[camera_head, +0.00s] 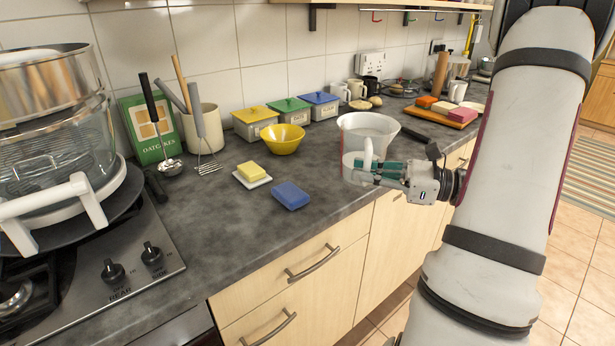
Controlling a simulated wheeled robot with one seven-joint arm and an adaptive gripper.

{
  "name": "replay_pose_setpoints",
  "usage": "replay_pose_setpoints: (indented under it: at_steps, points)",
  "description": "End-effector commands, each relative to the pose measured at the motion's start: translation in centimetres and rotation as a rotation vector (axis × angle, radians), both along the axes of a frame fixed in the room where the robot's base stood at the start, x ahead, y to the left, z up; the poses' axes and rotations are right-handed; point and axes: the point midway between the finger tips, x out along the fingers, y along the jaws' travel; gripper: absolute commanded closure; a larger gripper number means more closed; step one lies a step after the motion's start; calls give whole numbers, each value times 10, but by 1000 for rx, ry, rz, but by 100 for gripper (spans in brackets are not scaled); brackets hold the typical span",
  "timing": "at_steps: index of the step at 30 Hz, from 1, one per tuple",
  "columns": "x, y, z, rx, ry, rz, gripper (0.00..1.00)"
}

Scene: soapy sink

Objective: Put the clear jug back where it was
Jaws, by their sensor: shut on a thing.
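The clear jug (372,124) is a see-through jug with a white handle, upright at the front edge of the dark worktop, right of the picture's middle. My gripper (362,172) comes in from the right and is shut on the jug's handle at its near side. The fingers cover the lower part of the handle. I cannot tell whether the jug's base touches the worktop or is just above it.
On the worktop (235,215), a blue sponge (291,195), a yellow sponge (251,171) on a white dish and a yellow bowl (284,139) stand left of the jug. Lidded tins (255,122) line the wall. A wooden board (440,115) with coloured blocks lies behind, to the right. A hob is at left.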

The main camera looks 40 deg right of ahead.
Motion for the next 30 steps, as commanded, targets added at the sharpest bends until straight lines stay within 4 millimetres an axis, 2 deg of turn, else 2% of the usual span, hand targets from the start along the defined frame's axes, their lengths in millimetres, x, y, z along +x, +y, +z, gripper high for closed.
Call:
replay_pose_setpoints:
  at_steps: [12, 18, 29, 30]
  points:
    - [92, 5, -8, -3, -5, 5, 100]
    - [129, 6, -11, -2, -5, 2, 100]
    - [156, 7, -14, -2, -5, 3, 100]
    - [156, 7, -20, 1, -2, 2, 100]
